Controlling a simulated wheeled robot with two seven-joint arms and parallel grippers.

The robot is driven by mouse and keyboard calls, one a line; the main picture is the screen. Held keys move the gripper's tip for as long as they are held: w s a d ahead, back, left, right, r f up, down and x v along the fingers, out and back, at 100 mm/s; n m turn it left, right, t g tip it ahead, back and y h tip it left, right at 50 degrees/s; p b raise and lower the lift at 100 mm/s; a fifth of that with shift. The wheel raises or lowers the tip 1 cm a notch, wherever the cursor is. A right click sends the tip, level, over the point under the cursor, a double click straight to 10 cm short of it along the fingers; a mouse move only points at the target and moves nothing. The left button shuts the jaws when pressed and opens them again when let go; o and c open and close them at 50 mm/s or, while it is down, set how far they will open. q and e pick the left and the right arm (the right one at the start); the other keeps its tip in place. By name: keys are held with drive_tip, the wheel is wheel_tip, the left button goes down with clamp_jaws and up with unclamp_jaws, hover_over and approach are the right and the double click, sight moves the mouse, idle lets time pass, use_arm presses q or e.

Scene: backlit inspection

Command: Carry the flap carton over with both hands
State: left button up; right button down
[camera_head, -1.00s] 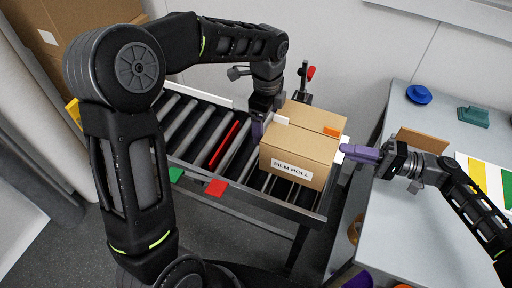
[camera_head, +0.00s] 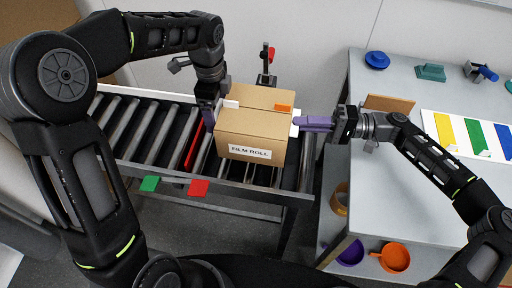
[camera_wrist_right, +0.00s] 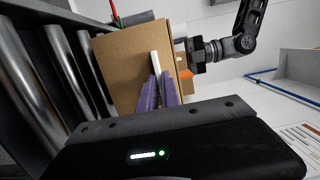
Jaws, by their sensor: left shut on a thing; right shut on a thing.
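The flap carton (camera_head: 250,135), a brown box labelled FILM ROLL, is at the right end of the roller conveyor. Whether it rests on the rollers or hangs just above them I cannot tell. My left gripper (camera_head: 211,114) is shut at its left side, its fingers partly hidden. My right gripper (camera_head: 300,122) is shut on a white flap at its right side. In the right wrist view the purple fingers (camera_wrist_right: 158,92) hold this white flap, with the carton's brown face (camera_wrist_right: 125,65) beside them.
A grey table (camera_head: 400,85) stands right, with a blue item (camera_head: 377,59), a green item (camera_head: 431,72), a brown panel (camera_head: 389,104) and a striped sheet (camera_head: 470,135). Orange and purple round items sit below.

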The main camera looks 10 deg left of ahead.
use_arm(q)
drive_tip(key=shift+f, duration=0.2)
use_arm(e)
drive_tip(key=shift+f, duration=0.2)
